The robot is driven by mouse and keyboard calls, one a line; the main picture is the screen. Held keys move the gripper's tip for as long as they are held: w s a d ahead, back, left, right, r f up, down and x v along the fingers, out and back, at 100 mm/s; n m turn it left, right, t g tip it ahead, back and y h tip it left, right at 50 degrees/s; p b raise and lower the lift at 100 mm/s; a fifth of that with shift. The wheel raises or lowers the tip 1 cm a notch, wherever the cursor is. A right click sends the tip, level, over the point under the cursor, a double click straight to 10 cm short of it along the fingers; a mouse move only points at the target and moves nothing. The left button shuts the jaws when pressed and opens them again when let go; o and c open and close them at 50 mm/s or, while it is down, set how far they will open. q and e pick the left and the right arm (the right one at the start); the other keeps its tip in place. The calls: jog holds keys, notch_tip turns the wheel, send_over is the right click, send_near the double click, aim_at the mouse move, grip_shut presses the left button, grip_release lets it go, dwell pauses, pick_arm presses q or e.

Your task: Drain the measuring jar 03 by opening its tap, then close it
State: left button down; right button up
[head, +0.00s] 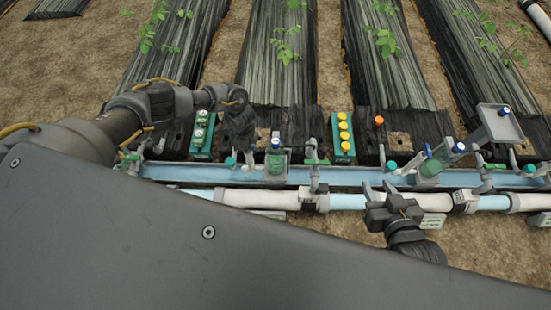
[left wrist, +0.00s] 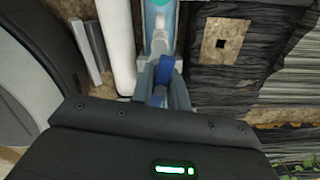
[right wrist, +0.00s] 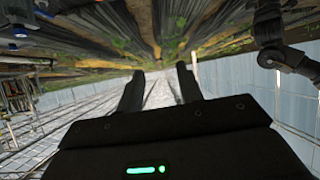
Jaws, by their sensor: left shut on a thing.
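I cannot read which is 03. My left gripper (head: 246,147) is beside the middle jar, its fingers mostly hidden in the head view. In the left wrist view my left gripper (left wrist: 162,78) is shut on a blue tap handle (left wrist: 160,92). The tap's outlet is hidden. My right gripper (head: 380,189) is open and empty by the pipe; its fingers also show apart in the right wrist view (right wrist: 160,78).
A white pipe (head: 258,199) runs along the front of the blue channel (head: 345,177). Green-handled valves (head: 316,162) stand along it. A yellow-button box (head: 343,137) and a green box with pale round parts (head: 202,135) are behind. A grey tray (head: 498,122) stands at right.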

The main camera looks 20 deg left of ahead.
pick_arm(q)
jog(key=n+p, duration=0.2)
jog(key=n, duration=0.1)
jog(key=shift+r, duration=0.15)
jog(key=shift+n, duration=0.5)
pick_arm(e)
jog(key=s+d+f+m+g+h, duration=0.1)
jog(key=s+d+f+g+h, duration=0.2)
jog(key=s+d+f+g, duration=0.2)
jog(key=shift+s+d+f+m+g, duration=0.15)
jog(key=shift+s+d+m+g, duration=0.2)
jog(key=shift+s+d, duration=0.35)
jog(key=shift+s+a, duration=0.1)
jog(key=shift+a, duration=0.1)
dwell(5.4)
